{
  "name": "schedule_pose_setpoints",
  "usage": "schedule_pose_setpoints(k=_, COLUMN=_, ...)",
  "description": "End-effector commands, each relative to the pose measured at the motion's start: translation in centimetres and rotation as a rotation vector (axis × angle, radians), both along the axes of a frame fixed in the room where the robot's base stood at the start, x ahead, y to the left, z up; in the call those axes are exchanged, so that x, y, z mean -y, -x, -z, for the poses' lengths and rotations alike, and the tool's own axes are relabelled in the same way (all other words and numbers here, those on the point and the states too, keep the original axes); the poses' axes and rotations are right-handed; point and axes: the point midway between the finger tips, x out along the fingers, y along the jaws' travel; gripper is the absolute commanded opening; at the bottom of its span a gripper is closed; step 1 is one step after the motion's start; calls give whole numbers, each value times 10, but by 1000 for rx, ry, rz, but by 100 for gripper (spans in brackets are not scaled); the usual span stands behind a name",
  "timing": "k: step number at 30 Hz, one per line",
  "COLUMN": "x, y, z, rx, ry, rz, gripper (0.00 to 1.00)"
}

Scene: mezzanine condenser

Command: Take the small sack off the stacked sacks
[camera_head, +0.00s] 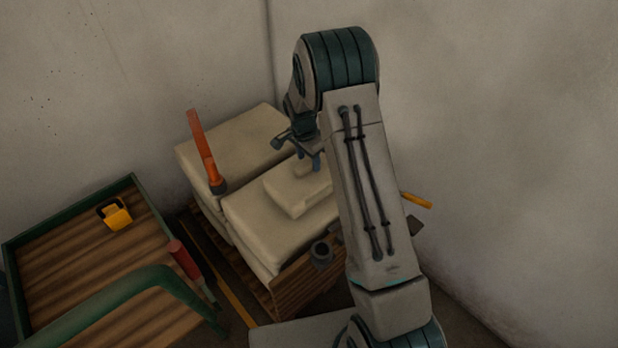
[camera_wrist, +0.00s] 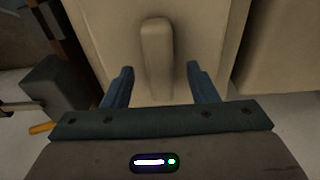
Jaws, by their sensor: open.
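The small sack (camera_head: 285,203) is pale beige and lies on top of the stacked sacks (camera_head: 245,234), partly hidden by my arm. A raised grip ridge stands up from its top. In the wrist view the small sack (camera_wrist: 108,28) fills the upper middle, and its ridge (camera_wrist: 157,60) points between my fingers. My gripper (camera_wrist: 160,70) is open, one blue finger on each side of the ridge, with gaps on both sides. In the head view my gripper (camera_head: 308,160) is just above the small sack. I cannot tell how far down the fingers reach.
An orange bar (camera_head: 203,147) stands upright by the left of the stack. A green-framed cart (camera_head: 65,275) with a wooden deck holds a yellow object (camera_head: 115,214). A red-handled tool (camera_head: 185,260) is at its right side. A wooden board (camera_head: 308,284) fronts the stack. Walls close in behind.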

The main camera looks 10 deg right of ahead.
Motion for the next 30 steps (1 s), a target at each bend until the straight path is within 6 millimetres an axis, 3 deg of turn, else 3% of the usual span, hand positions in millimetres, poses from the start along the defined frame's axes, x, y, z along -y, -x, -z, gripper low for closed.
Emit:
schedule_pose_setpoints(k=8, x=0, y=-1, z=7, rx=2, ry=0, rz=-1, gripper=53)
schedule_pose_setpoints(k=12, x=0, y=-1, z=7, rx=2, ry=-1, rz=-1, gripper=14)
schedule_pose_setpoints(k=14, x=0, y=-1, z=7, rx=2, ry=-1, rz=0, gripper=0)
schedule_pose_setpoints(k=30, x=0, y=-1, z=6, rx=3, ry=-1, rz=0, gripper=0)
